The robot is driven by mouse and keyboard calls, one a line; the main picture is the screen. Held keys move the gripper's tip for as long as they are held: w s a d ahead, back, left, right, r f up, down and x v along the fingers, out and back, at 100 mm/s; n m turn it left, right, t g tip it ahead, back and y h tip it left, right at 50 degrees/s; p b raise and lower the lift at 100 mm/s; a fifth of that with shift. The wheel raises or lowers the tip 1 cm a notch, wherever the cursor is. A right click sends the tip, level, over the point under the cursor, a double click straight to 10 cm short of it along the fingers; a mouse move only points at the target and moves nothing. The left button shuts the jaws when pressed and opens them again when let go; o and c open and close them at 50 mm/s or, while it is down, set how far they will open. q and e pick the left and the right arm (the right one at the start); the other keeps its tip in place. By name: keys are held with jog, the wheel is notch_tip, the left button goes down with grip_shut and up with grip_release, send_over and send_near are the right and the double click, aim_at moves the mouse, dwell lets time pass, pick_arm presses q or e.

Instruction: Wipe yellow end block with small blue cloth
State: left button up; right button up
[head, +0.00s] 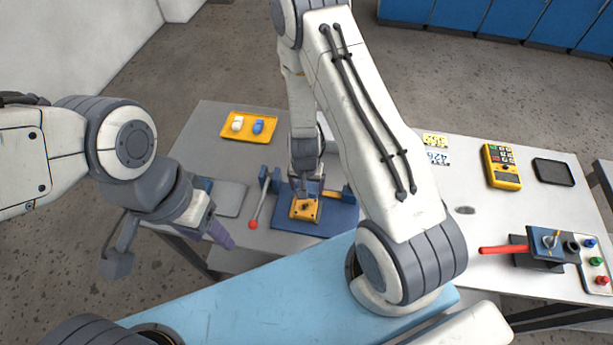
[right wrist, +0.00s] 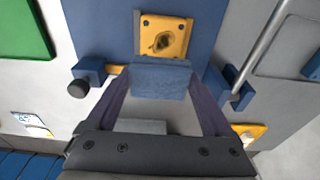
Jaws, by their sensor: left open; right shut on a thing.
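The yellow end block (head: 305,208) sits on a blue plate (head: 340,218) at the table's middle. In the right wrist view the yellow block (right wrist: 178,30) has a dark brown smudge around its centre. My right gripper (head: 306,184) is above the block. It is shut on the small blue cloth (right wrist: 160,78), a folded pad between the fingers. The cloth overlaps the block's near edge in the right wrist view; I cannot tell whether they touch. My left gripper (head: 217,234) is open and empty, off the table's front left, away from the block.
A red-tipped lever (head: 254,222) stands left of the block. A yellow tray (head: 229,138) with a white and a blue item lies at the back left. My right arm crosses the middle.

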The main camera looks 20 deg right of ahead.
jog(key=shift+w+r+p, duration=0.1)
jog(key=shift+r+p, duration=0.5)
jog(key=shift+r, duration=0.65)
jog(key=shift+f, duration=0.1)
